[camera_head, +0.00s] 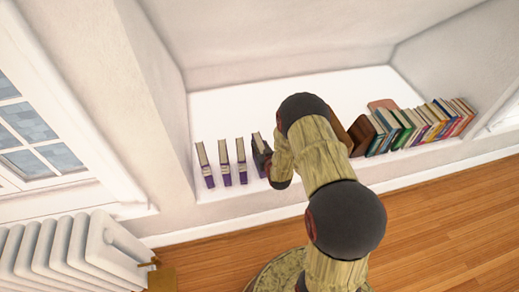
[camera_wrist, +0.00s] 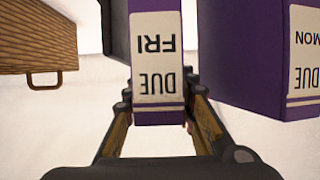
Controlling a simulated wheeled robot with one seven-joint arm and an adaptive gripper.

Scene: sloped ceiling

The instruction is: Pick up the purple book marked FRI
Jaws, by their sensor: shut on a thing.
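The purple book marked DUE FRI (camera_wrist: 156,65) is between the two fingers of my gripper (camera_wrist: 160,100) in the wrist view, its white label upside down there. My gripper is shut on it. In the head view my gripper (camera_head: 263,158) is at the right end of a short row of purple books, at the fourth book (camera_head: 257,140), which it partly hides. Whether the book is clear of the shelf cannot be told.
A purple book marked DUE MON (camera_wrist: 240,60) stands close beside, at right in the wrist view. Purple books (camera_head: 224,163) stand further left on the white shelf (camera_head: 225,112). A brown case with a handle (camera_wrist: 35,40) and several coloured books (camera_head: 420,125) are on the other side.

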